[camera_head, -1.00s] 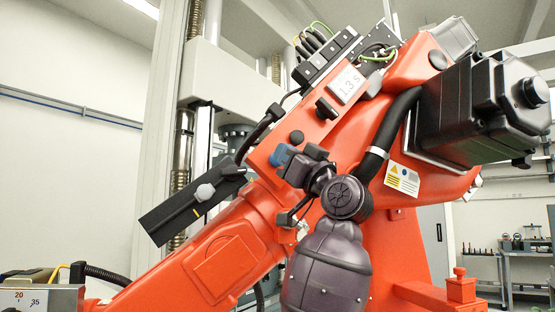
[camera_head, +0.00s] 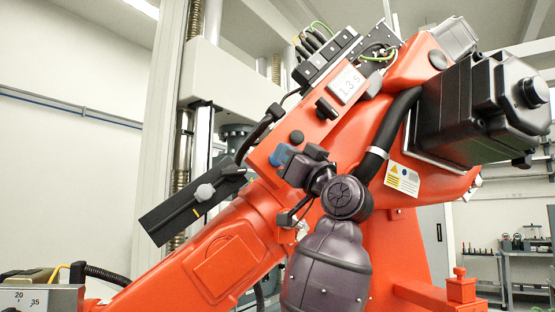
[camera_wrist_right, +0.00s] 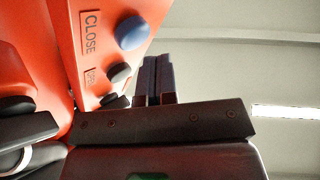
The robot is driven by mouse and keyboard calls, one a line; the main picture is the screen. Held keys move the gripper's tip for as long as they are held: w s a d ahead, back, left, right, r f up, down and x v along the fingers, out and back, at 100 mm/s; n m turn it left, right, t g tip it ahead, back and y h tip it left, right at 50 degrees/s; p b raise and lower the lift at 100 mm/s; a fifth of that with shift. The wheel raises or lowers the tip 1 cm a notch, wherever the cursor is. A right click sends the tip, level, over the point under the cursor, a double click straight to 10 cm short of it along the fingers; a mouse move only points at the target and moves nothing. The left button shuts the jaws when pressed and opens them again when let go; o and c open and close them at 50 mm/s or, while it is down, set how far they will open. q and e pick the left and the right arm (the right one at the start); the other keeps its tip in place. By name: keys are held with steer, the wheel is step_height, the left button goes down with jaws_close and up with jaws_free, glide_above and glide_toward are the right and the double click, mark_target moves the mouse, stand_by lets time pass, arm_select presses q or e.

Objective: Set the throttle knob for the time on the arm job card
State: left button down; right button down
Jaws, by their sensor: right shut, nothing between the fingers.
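The arm job card (camera_head: 347,84), a white plate reading "1.3 s", is fixed on the orange robot arm (camera_head: 225,262). A grey knob (camera_head: 205,192) sits on a black bar with a yellow mark at the arm's left; I cannot tell whether it is the throttle knob. My right gripper (camera_head: 300,166) is at the arm's side, overlapping a blue button (camera_head: 283,155). In the right wrist view, its dark fingers (camera_wrist_right: 154,80) are together and empty, right of the blue button (camera_wrist_right: 133,33) beside "CLOSE". Contact cannot be told. My left gripper is out of view.
A black button (camera_wrist_right: 118,72) is by a label that seems to read "OPEN". A box with scale figures 20 and 35 (camera_head: 35,297) is at lower left. A black hose (camera_head: 390,130) and black motor housing (camera_head: 475,105) are to the right.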

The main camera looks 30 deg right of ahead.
steer(key=shift+w, duration=0.15)
steer(key=shift+w+d, duration=0.2)
steer(key=shift+w, duration=0.1)
steer(key=shift+w+d, duration=0.1)
steer(key=shift+w, duration=0.35)
stand_by(1.9)
steer(key=shift+s, duration=0.1)
stand_by(2.6)
steer(key=shift+s+a, duration=0.25)
steer(key=shift+s, duration=0.5)
steer(key=shift+s+a, duration=0.25)
steer(key=shift+s, duration=0.55)
steer(key=shift+s+a, duration=0.3)
steer(key=shift+s, duration=0.5)
steer(key=shift+s+a, duration=0.25)
steer(key=shift+s, duration=0.55)
